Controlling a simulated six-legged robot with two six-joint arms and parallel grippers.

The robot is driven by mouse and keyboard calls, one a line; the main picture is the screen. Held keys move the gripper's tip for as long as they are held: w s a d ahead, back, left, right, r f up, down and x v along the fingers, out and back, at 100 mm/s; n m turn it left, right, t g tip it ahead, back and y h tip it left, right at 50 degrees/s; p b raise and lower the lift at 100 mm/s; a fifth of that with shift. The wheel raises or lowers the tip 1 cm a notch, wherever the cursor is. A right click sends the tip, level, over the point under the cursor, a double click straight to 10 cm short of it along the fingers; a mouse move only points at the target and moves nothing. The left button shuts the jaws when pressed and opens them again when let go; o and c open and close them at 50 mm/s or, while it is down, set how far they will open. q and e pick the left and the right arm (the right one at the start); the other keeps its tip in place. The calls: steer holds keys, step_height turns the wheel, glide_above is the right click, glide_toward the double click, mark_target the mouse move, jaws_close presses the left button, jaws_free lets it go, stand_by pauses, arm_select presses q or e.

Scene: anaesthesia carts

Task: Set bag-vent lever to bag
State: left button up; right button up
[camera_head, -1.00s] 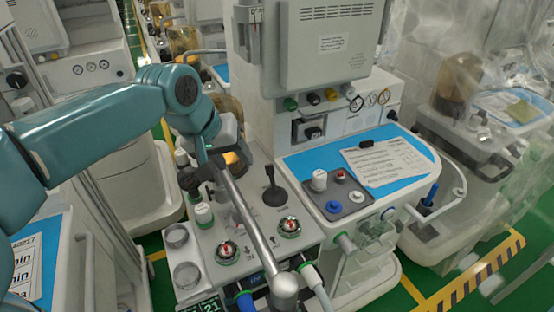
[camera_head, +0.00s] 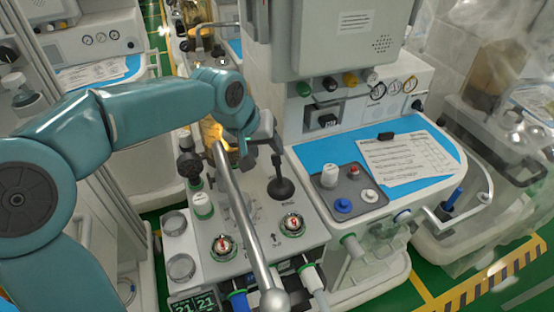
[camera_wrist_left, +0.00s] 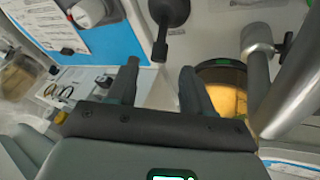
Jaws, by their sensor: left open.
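The bag-vent lever (camera_head: 281,187) is a black stalk on a round black base on the cart's pale control panel (camera_head: 262,210). Its tip points up and stands close to my left gripper (camera_head: 264,143), which is partly hidden by its own wrist. In the left wrist view the lever (camera_wrist_left: 161,46) hangs from the top of the picture. Its tip lies just beyond the gap between the open, empty fingers of the left gripper (camera_wrist_left: 160,85). I cannot tell whether a finger touches it. My right gripper does not show.
A silver pole (camera_head: 243,225) slants across the panel, left of the lever, and is close in the left wrist view (camera_wrist_left: 298,90). An amber canister (camera_wrist_left: 228,90) lies beyond the fingers. Two red-marked dials (camera_head: 223,246) sit in front. A blue worktop (camera_head: 320,153) with papers is at right.

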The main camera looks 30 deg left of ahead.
mark_target(275, 159)
arm_select(q)
steer(key=x, duration=0.8)
steer(key=shift+w, duration=0.1)
steer(key=shift+b, duration=0.3)
jaws_close()
